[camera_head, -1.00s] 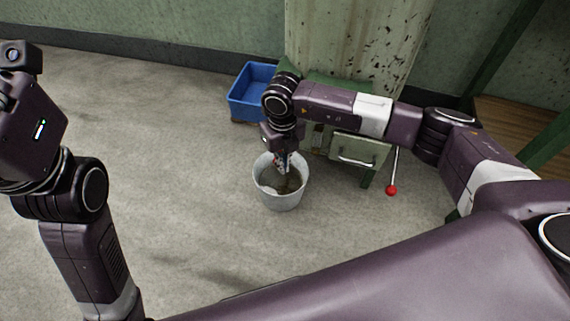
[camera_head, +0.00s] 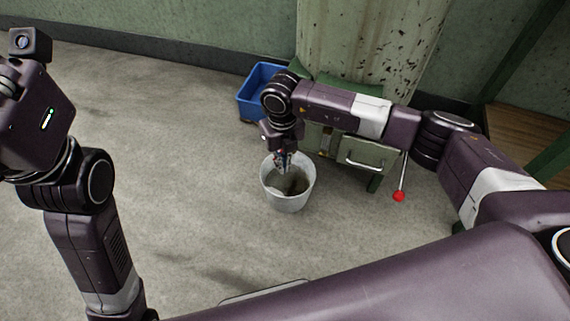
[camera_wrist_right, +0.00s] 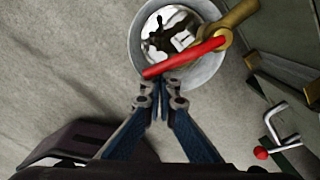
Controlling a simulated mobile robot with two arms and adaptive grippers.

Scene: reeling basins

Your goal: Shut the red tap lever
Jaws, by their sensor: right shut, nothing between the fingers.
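The red tap lever (camera_wrist_right: 187,57) shows in the right wrist view as a straight bar joined to a brass tap (camera_wrist_right: 238,14). It slants down to the left across the bucket's opening. My right gripper (camera_wrist_right: 160,88) is shut and empty, its fingertips just below the lever near its free end; I cannot tell whether they touch. In the head view the right gripper (camera_head: 283,168) hangs over the bucket (camera_head: 288,203), and my arm hides most of the tap. My left arm stands at the left edge; its fingers are out of the picture.
The metal bucket holds liquid and stands on the floor. A blue crate (camera_head: 243,107) stands behind it. A green cabinet with a drawer handle (camera_head: 366,161) is to the right, with a red-knobbed rod (camera_head: 398,196) beside it. The floor on the left is clear.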

